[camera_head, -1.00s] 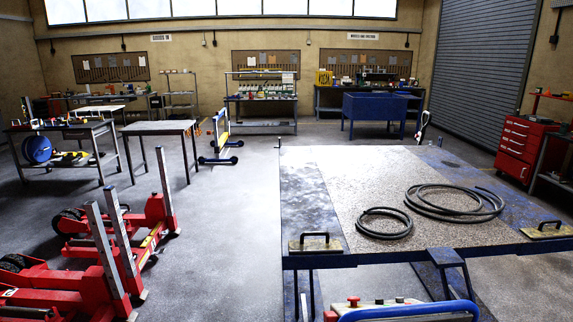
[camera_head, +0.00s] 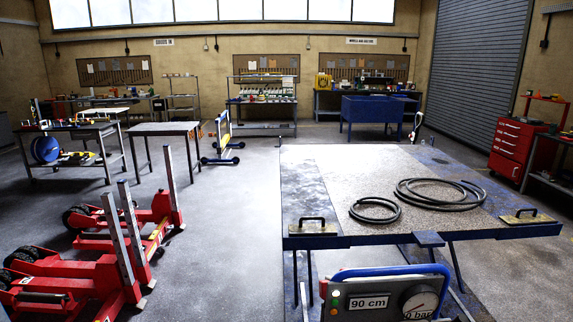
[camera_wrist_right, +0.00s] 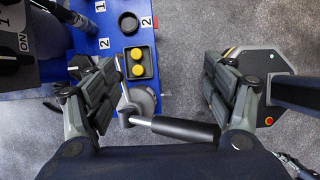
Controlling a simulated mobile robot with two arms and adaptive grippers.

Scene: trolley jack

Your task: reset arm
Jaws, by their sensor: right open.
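In the right wrist view, a lever with a black cylindrical grip (camera_wrist_right: 186,129) runs from a round grey pivot on a blue panel (camera_wrist_right: 110,22). The panel carries two yellow buttons in a dark frame (camera_wrist_right: 137,63), a black round knob and labels 1 and 2. My right gripper (camera_wrist_right: 158,85) is open, its fingers on either side of the lever. I cannot tell whether they touch it. In the head view, a blue-handled unit (camera_head: 385,297) shows "90 cm" and a round gauge (camera_head: 419,302). No gripper shows in the head view; my left gripper is out of sight.
A blue-edged table (camera_head: 350,165) with two black hose coils (camera_head: 440,193) stands ahead. Red trolley jacks (camera_head: 70,275) stand at left. A dark octagonal piece (camera_wrist_right: 262,72) lies right of my right gripper. Grey floor is clear between the jacks and the table.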

